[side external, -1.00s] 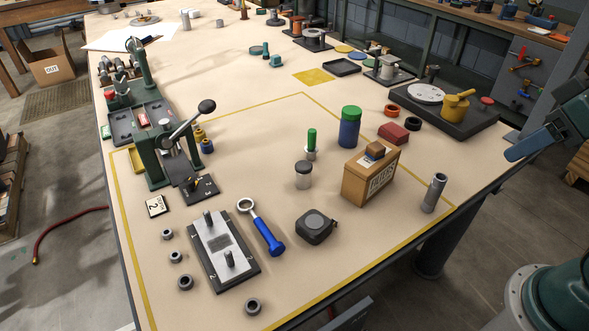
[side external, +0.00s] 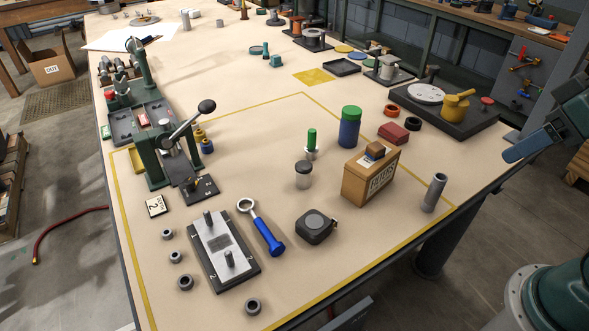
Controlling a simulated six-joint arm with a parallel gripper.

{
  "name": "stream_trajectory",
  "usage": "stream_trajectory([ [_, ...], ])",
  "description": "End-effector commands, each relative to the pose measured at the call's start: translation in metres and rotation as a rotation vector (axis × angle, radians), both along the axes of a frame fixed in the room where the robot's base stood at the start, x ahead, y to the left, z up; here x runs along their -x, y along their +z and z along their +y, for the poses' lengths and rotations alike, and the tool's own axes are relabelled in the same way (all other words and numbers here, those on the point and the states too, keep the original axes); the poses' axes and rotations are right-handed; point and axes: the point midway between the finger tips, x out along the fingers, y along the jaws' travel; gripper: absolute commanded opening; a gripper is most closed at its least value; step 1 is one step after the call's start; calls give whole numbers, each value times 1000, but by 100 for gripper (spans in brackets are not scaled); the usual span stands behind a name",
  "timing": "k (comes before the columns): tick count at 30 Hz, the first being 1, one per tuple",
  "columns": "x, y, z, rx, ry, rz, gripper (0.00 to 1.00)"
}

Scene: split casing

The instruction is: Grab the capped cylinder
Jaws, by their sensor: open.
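Several capped upright things stand on the tan bench. A blue cylinder with a green cap (side external: 349,127) stands behind the cardboard box, upright. In front of it to the left is a small pale cylinder with a green top (side external: 311,144). A clear jar with a dark lid (side external: 303,175) stands just in front of that one. I cannot tell for certain which the task names; the blue one is the largest. Part of my arm shows at the right edge, well apart from all of them.
A cardboard box (side external: 370,178) stands close in front of the blue cylinder. A grey tube (side external: 434,193) stands to its right, and a dark red block (side external: 393,133) lies right of the blue cylinder. A green press (side external: 154,140) is at left.

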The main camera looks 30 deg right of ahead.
Motion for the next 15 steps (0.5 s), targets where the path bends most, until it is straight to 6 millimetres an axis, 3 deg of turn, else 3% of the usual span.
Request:
stream_trajectory([
  [8,-9,5,1,-22,-37,12,64],
  [15,-41,19,5,-101,-178,56,64],
])
